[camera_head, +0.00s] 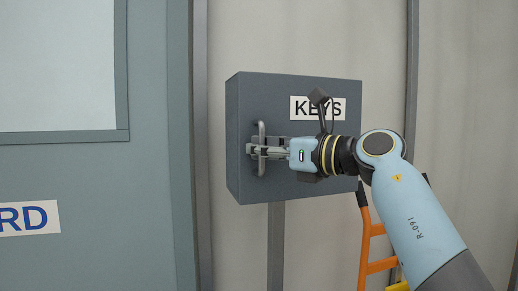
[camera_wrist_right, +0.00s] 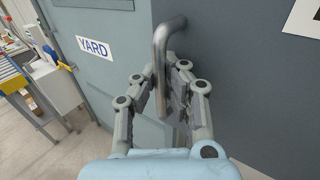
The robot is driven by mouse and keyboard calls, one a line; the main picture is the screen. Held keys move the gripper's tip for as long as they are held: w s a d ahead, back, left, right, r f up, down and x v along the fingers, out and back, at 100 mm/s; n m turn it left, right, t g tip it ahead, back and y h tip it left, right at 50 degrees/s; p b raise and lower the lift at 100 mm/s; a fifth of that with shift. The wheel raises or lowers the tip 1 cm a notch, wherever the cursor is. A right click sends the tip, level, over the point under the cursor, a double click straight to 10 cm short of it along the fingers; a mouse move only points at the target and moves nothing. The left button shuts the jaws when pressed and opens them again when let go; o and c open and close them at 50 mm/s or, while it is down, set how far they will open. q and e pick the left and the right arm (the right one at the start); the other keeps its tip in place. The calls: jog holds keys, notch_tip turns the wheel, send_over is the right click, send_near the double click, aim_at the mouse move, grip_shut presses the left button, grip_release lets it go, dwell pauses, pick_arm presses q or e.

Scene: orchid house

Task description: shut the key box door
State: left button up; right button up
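The key box (camera_head: 300,125) is a dark grey box with a KEYS label, at the centre of the head view. Its front door looks flush with the box, and I see no open gap. A vertical metal bar handle (camera_head: 262,170) stands near the door's left edge. My right gripper (camera_head: 259,151) reaches it from the right. The box's inside is hidden. My left gripper is in neither view.
A grey-green door (camera_head: 150,180) with a YARD sign (camera_wrist_right: 94,46) stands left of the box. A post (camera_head: 276,240) is below the box. An orange frame (camera_head: 370,255) stands at lower right. A bench (camera_wrist_right: 20,75) shows at far left in the wrist view.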

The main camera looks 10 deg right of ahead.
jog(key=o, duration=0.4)
jog(key=shift+s+d+r, duration=0.15)
jog(key=shift+s+d, duration=0.05)
jog(key=shift+s, duration=0.1)
jog(key=shift+o, duration=0.7)
jog(key=shift+w, duration=0.1)
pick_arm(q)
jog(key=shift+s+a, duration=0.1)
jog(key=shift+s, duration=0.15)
pick_arm(e)
jog(key=v, duration=1.2)
